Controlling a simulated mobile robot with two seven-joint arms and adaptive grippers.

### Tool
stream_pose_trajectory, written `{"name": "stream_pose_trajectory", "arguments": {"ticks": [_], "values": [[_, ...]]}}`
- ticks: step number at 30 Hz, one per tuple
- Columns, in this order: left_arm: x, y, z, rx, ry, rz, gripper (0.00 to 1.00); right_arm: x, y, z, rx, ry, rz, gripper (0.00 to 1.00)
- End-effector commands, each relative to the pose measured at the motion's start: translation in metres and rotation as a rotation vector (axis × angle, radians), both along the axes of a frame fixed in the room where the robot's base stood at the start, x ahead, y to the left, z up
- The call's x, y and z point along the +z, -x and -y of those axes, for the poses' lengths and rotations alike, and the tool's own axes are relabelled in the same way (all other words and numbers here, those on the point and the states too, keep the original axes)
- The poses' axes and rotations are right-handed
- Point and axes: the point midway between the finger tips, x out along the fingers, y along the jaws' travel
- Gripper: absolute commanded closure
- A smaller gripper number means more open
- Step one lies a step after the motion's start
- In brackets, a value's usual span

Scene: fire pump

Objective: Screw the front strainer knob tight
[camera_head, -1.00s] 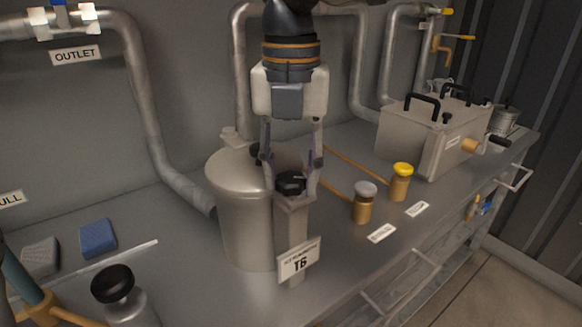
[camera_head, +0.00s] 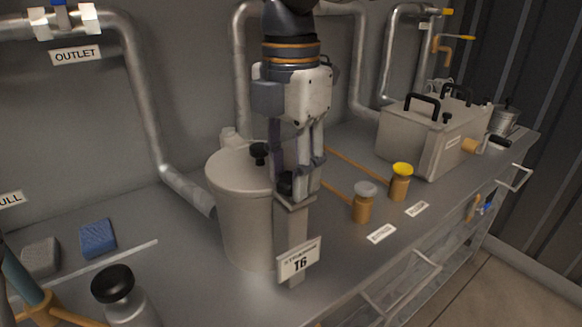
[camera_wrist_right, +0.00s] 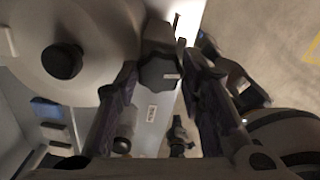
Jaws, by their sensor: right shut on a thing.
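The front strainer knob is black and sits on a narrow grey bracket (camera_head: 291,225) at the front of the round grey strainer pot (camera_head: 240,215). In the wrist view the dark lobed knob (camera_wrist_right: 158,70) lies between the two fingers. My right gripper (camera_head: 297,184) points down from above, shut on the knob, and its fingers hide much of it in the head view. It also shows in the wrist view (camera_wrist_right: 160,82). The pot's lid carries a second black knob (camera_head: 259,150). My left gripper is not in view.
A T6 sign (camera_head: 299,262) stands before the bracket. A blue sponge (camera_head: 98,238) and a black-topped item (camera_head: 113,284) are at left.

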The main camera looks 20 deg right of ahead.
Motion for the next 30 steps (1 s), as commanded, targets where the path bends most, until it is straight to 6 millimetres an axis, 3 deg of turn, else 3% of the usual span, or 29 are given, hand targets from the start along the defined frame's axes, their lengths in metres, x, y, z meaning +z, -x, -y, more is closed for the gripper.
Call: {"name": "stream_pose_trajectory", "arguments": {"ticks": [16, 17, 19, 27, 30], "values": [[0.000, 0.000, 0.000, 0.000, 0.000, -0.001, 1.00, -0.001, 0.000, 0.000, -0.020, 0.001, -0.002, 0.92], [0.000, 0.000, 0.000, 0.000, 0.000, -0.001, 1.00, -0.001, 0.000, 0.000, -0.020, 0.001, -0.002, 0.58], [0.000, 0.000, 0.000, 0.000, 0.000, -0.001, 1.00, -0.001, 0.000, 0.000, -0.020, 0.001, -0.001, 0.44], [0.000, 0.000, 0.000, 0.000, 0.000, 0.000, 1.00, 0.000, 0.000, 0.000, -0.020, 0.000, 0.000, 0.44], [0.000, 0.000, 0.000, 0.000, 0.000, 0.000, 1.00, 0.010, -0.001, 0.000, -0.021, 0.000, 0.002, 0.44]]}}
